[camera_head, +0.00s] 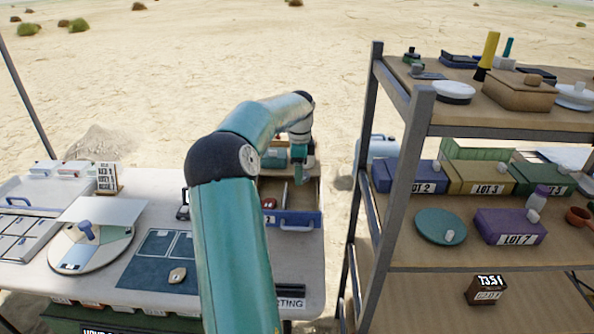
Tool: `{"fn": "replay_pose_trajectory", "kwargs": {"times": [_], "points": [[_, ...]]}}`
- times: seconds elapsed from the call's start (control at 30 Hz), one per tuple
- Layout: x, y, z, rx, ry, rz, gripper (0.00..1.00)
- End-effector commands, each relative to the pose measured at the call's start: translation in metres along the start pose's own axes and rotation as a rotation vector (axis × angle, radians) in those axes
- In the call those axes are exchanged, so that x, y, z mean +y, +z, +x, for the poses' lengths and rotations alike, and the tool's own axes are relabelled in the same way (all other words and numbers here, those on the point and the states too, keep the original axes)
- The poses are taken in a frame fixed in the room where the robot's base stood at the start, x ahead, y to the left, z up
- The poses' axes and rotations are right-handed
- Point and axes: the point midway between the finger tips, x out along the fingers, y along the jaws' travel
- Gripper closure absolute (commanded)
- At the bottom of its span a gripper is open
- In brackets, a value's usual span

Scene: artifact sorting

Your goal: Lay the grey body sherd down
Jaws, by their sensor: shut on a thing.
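My gripper (303,170) is beyond my raised arm, low over the open drawer (303,219) at the right end of the table. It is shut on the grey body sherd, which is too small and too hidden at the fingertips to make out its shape. I cannot tell whether the sherd touches the drawer floor. The drawer has a blue front and thin dividers, and a small red piece (268,203) lies in its left part. A tan sherd (177,275) lies on the dark blue mat (145,288) on the table.
A round sorting disc (70,258) and a grey compartment tray (22,241) stand at the table's left. A small text sign (106,178) stands behind them. A metal shelf (405,160) with lot boxes rises close to the right of the drawer. My arm hides part of the table.

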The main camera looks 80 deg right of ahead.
Motion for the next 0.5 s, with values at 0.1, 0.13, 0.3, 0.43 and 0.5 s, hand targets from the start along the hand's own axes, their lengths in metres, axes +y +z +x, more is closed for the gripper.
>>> {"fn": "replay_pose_trajectory", "kwargs": {"times": [0.1,0.13,0.3,0.43,0.5], "points": [[0.002,-0.001,0.000,0.000,-0.001,-0.005,0.70],[0.002,-0.001,0.001,0.000,0.000,-0.005,0.70],[0.002,-0.001,0.011,-0.001,-0.001,-0.006,0.70],[0.002,-0.001,0.023,-0.001,0.000,-0.005,0.70],[0.002,-0.001,0.029,-0.001,0.000,-0.005,0.70]]}}
